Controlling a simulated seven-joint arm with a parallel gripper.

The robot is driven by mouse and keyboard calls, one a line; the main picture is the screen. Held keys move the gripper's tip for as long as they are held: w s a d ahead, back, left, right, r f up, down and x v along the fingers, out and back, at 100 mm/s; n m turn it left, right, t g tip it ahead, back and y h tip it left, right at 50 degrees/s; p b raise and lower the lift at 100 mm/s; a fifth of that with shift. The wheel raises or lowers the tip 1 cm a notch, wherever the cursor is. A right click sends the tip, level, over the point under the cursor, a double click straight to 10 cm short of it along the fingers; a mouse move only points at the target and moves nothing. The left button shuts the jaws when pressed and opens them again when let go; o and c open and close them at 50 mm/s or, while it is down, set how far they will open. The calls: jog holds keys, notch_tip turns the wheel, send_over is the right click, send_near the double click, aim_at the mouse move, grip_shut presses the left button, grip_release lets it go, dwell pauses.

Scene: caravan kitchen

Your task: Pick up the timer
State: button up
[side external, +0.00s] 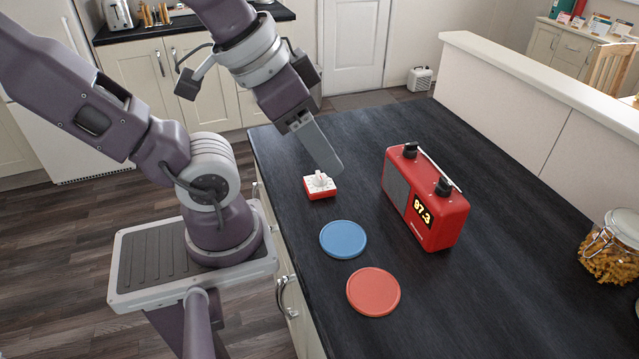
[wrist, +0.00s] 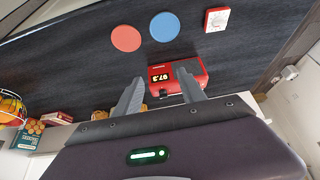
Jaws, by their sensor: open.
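The timer (side external: 320,186) is a small red square block with a white top and a white knob. It sits upright on the dark worktop, near the worktop's left edge in the side view. It also shows at the upper right of the wrist view (wrist: 216,20). My gripper (side external: 329,160) is above the worktop, over and slightly right of the timer in the side view, apart from it. In the wrist view the two fingers of my gripper (wrist: 158,82) are spread with nothing held between them; the radio shows beyond them.
A red radio (side external: 425,198) reading 97.3 stands to the right of the timer. A blue disc (side external: 343,239) and a red disc (side external: 373,291) lie flat nearer the camera. A pasta jar (side external: 612,248) stands at far right. The worktop (side external: 400,125) behind the radio is clear.

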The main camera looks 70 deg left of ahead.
jog(key=o, duration=0.7)
jog(key=shift+o, duration=0.2)
jog(key=m+g+y, duration=0.5)
jog(key=m+y, duration=0.8)
jog(key=m, duration=0.5)
send_near(321, 178)
jog(key=a+f, duration=0.1)
jog(key=a, duration=0.1)
jog(key=a+f, duration=0.1)
jog(key=f, duration=0.1)
jog(key=shift+w+a+f, duration=0.1)
jog(key=shift+w+a, duration=0.3)
jog(key=shift+m+y, duration=0.3)
jog(key=x, duration=0.4)
jog(key=r+x, duration=0.1)
jog(key=x, duration=0.1)
jog(key=shift+s+a+f, duration=0.1)
jog(key=shift+s+a, duration=0.2)
jog(key=shift+a+f, duration=0.15)
jog(key=shift+a, duration=0.3)
